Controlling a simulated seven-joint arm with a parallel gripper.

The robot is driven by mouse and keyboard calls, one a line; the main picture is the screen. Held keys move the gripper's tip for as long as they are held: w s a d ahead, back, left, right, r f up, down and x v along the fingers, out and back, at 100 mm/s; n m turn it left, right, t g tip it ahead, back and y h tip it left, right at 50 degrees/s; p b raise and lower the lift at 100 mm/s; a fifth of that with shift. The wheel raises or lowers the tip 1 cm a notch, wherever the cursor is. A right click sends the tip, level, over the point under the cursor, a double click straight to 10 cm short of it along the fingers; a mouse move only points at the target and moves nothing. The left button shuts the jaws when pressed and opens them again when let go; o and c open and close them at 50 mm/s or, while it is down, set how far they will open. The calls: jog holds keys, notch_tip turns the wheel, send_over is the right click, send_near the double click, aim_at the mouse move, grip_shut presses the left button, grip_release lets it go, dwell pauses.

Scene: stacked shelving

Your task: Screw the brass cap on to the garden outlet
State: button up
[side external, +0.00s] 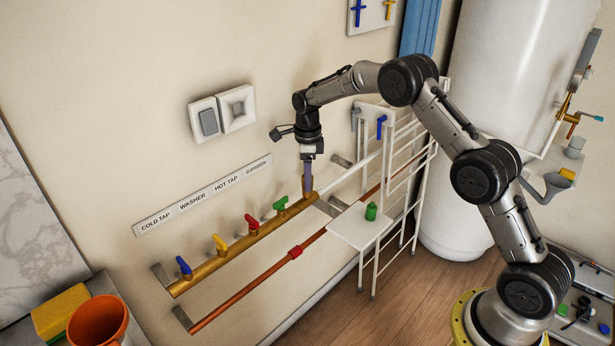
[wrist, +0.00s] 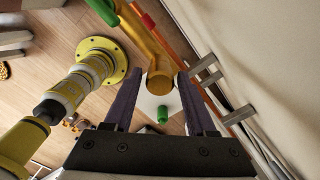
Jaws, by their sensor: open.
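The brass manifold pipe (side external: 232,257) runs along the wall, with its garden end (side external: 308,193) at the upper right, past the green tap handle (side external: 281,203). My gripper (side external: 308,178) points down at this end. In the wrist view my gripper (wrist: 158,84) is open, with a purple finger on each side of a round brass top (wrist: 160,82). I cannot tell whether that top is the cap or the bare outlet, nor whether the fingers touch it. No separate brass cap is clearly visible elsewhere.
A small white shelf (side external: 350,232) holds a green cylinder (side external: 371,211), right of the gripper. A copper pipe (side external: 260,275) with a red fitting (side external: 295,252) runs below the brass pipe. A white rack (side external: 398,190) stands behind the shelf. An orange bucket (side external: 98,325) is lower left.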

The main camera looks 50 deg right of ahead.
jog(key=n, duration=1.8)
jog(key=shift+c, duration=0.3)
